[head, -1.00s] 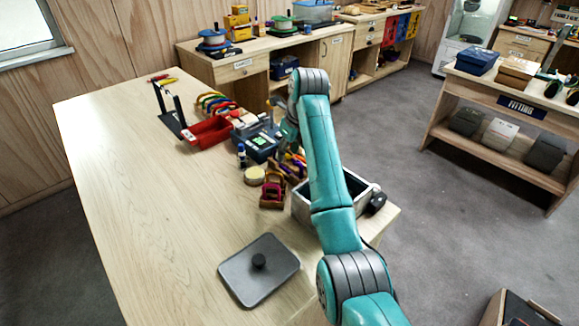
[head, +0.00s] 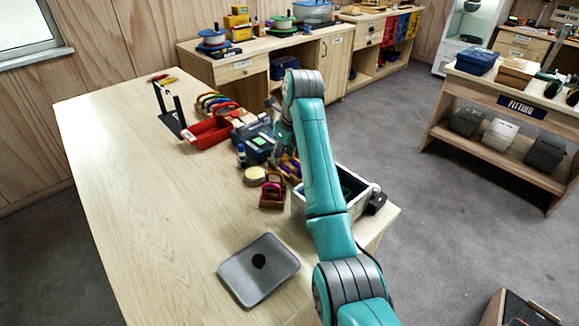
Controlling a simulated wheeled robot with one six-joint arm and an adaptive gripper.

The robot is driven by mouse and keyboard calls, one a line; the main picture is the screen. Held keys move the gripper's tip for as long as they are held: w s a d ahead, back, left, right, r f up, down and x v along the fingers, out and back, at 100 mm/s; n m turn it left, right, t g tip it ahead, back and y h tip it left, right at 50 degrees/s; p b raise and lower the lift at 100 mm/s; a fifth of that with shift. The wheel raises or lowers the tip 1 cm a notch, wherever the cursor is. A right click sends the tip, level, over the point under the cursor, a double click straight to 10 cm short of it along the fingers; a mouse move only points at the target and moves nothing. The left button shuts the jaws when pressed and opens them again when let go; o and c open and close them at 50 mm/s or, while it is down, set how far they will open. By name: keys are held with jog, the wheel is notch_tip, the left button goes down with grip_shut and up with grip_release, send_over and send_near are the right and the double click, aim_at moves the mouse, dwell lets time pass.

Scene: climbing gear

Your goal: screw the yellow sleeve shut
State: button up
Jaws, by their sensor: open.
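My gripper (head: 279,153) hangs from the wrist over the right side of the big wooden table and is open. It is small and partly covered by my own arm in the head view. Just below it are purple and yellow pieces (head: 289,166), small and partly hidden. I cannot make out the yellow sleeve or its thread, nor whether the jaws are around it or touching it.
A wooden holder with a red-pink piece (head: 272,190), a cream round item (head: 255,175), a blue-grey box (head: 257,147) and a red tray (head: 208,132) stand close by. An open bin (head: 299,205) is partly behind my arm.

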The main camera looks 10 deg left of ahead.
aim_at(288, 157)
jog(key=shift+s+a, duration=0.15)
jog(key=shift+f, duration=1.4)
jog(key=shift+w+d, duration=0.7)
jog(key=shift+w, duration=0.2)
